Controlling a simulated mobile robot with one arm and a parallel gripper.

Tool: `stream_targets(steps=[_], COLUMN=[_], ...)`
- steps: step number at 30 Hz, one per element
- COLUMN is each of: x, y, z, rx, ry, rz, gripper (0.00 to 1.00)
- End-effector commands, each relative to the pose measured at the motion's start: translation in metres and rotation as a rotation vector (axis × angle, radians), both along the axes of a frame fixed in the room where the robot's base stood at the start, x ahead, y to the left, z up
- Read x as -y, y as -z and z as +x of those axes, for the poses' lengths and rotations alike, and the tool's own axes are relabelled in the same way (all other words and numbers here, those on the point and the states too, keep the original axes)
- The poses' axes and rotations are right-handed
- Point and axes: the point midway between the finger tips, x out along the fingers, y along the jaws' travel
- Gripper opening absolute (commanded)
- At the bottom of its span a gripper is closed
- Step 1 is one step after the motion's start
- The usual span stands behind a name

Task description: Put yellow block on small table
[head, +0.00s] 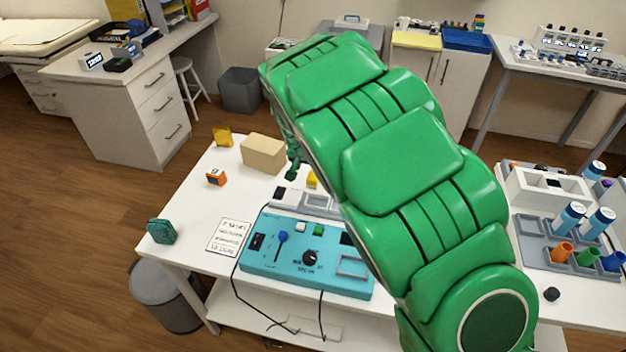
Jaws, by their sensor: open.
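A small yellow block (312,180) stands at the back of the white table (190,205), partly hidden by my green arm. Another yellow, block-like piece (222,136) is at that table's far left corner; I cannot tell which one the task means. My gripper (292,172) shows only in part, left of the arm, between the tan box and the first yellow block. It is open; its fingertips are small and mostly hidden, and I see nothing held. I cannot tell which surface is the small table.
On the white table are a tan box (263,153), an orange cube (216,178), a teal object (161,231), a printed sheet (229,237) and a blue control panel (305,255) with cables. A rack (570,250) with tubes is right.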

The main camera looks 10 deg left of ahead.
Motion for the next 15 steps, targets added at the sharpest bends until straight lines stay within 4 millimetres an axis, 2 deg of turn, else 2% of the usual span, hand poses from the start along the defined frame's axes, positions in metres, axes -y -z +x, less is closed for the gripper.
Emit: stream_targets(steps=[3, 15], x=[0.000, 0.000], y=[0.014, 0.035], z=[0.003, 0.013], rx=[-0.003, 0.001], ry=[0.000, 0.000], rz=[-0.001, 0.001], gripper=[0.68, 0.68])
